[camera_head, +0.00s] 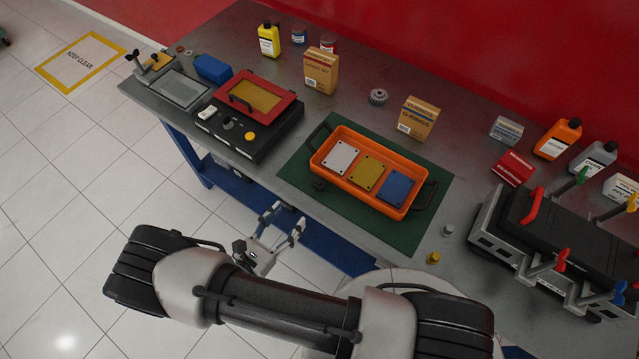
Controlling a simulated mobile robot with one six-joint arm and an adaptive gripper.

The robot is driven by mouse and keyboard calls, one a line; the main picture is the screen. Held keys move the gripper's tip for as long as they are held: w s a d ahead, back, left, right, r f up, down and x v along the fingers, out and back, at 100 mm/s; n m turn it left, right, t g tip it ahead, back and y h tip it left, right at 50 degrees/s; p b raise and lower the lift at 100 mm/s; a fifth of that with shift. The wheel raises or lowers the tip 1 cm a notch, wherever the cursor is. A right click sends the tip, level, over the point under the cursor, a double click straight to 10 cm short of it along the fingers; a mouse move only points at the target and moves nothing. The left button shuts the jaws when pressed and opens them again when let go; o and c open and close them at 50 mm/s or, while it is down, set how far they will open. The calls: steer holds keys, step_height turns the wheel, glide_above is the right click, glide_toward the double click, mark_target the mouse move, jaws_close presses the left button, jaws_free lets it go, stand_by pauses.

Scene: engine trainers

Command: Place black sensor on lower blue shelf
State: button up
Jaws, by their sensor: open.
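The lower blue shelf (335,250) shows below the front edge of the grey workbench, partly hidden by my arm and the bench top. My gripper (285,217) is open and empty, with its fingers spread. In the picture it lies in front of the bench edge, over the blue shelf, below and left of the black part and apart from it.
The orange tray (330,171) holds white, yellow and blue plates. A black box with a red-framed lid (254,96) stands left of the mat (420,240). A grey and black engine trainer (570,245) fills the bench's right end. Boxes and bottles line the back.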

mark_target(316, 187)
steer(key=x, duration=0.7)
steer(key=shift+d+b, duration=0.1)
steer(key=shift+b, duration=0.3)
steer(key=shift+b+x, duration=0.55)
steer(key=shift+x, duration=2.15)
steer(key=shift+s+d+f, duration=0.1)
steer(key=shift+s, duration=0.05)
steer(key=shift+c, duration=0.2)
steer(key=c, duration=1.1)
step_height(316, 187, up, 19)
steer(key=p, duration=0.6)
steer(key=w+d+r+n+y, duration=0.1)
steer(key=w+d, duration=0.1)
steer(key=d, duration=0.4)
steer(key=w+d+r+t+y+b, duration=0.1)
steer(key=w+d, duration=0.1)
steer(key=d, duration=0.4)
steer(key=shift+d+r+n+b, duration=0.25)
steer(key=shift+r+n+b, duration=0.05)
steer(key=shift+r+n, duration=0.1)
